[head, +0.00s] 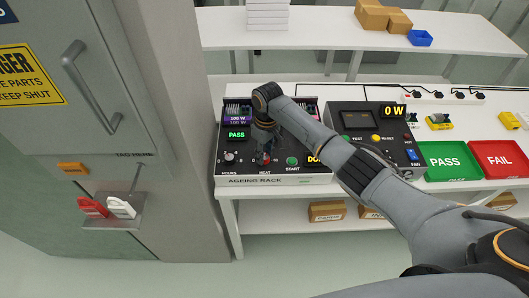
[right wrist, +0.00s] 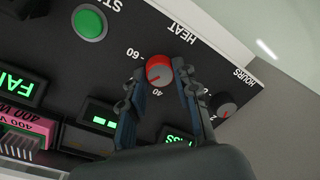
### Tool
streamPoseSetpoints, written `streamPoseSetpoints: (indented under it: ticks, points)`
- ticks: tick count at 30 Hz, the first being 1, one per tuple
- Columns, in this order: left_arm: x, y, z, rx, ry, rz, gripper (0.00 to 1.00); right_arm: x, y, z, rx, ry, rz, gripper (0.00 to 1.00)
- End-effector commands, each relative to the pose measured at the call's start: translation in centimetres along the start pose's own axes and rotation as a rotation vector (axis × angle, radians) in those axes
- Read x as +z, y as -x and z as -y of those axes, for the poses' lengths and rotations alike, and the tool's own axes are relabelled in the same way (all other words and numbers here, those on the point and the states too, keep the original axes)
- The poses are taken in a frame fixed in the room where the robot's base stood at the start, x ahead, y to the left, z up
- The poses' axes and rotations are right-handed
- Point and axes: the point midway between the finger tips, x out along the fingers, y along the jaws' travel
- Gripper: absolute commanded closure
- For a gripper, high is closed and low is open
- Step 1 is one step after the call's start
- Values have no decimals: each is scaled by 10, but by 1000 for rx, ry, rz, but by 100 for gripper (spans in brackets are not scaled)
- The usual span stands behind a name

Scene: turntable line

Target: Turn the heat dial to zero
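The heat dial (right wrist: 159,69) is a red knob on the dark front panel of the ageing rack (head: 225,173). In the head view the dial (head: 265,160) is partly hidden by my right gripper (head: 265,148). The right wrist view shows my right gripper (right wrist: 160,72) with its fingers apart, one on each side of the dial, with small gaps at the tips. My left gripper is not in view.
The black hours dial (right wrist: 221,104) and green start button (right wrist: 89,23) flank the heat dial. A grey cabinet door stands left.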

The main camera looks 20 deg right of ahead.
Motion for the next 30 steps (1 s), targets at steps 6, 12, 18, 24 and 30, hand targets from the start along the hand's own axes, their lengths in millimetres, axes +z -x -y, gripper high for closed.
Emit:
streamPoseSetpoints:
  ticks: [6,12,18,24,30]
  points:
    - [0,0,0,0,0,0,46,0,0,0,0,1,0,100]
    - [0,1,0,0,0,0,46,0,0,0,-1,31,1,100]
    - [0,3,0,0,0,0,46,-1,1,0,-1,131,7,100]
    - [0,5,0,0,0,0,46,-1,1,1,-1,298,16,100]
    - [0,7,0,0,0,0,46,-1,1,2,-1,488,26,100]
